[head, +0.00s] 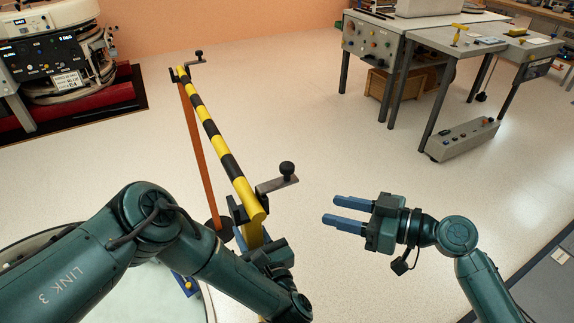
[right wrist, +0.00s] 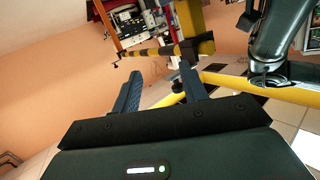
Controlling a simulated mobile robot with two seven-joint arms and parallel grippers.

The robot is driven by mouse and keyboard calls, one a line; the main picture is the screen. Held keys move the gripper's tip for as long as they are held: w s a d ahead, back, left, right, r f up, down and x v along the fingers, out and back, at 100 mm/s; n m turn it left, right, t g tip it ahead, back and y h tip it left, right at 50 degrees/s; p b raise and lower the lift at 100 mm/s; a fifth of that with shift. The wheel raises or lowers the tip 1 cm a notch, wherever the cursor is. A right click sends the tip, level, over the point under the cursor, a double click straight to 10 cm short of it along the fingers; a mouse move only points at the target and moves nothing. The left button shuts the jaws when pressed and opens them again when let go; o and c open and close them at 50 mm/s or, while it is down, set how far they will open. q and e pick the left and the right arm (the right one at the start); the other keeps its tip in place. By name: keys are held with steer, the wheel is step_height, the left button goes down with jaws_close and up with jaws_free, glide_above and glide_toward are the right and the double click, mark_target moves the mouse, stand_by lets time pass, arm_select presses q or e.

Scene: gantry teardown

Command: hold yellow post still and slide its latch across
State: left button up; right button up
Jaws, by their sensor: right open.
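The yellow post (head: 253,236) stands at the near end of a yellow-and-black striped bar (head: 218,142). Its latch (head: 276,185), a flat grey lever with a black knob, sticks out to the right near the top of the post. My left gripper (head: 238,222) has blue fingers at the post just below the bar. My left arm and the post hide part of this grip, so its closure is unclear. My right gripper (head: 340,211) is open and empty, to the right of the latch and apart from it. Its spread fingers (right wrist: 158,80) also show in the right wrist view.
An orange strut (head: 198,150) runs beside the bar. A similar crank (head: 196,58) sits at the bar's far end. Benches (head: 420,40) and a grey box (head: 462,139) stand at the back right, a machine (head: 62,60) at the left. Floor right of the bar is clear.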

mark_target(286, 165)
step_height(286, 165, up, 7)
steer(key=n+g+y, duration=0.1)
steer(key=n+y, duration=0.2)
steer(key=x, duration=1.1)
steer(key=shift+w, duration=0.4)
steer(key=shift+c, duration=0.4)
jaws_close()
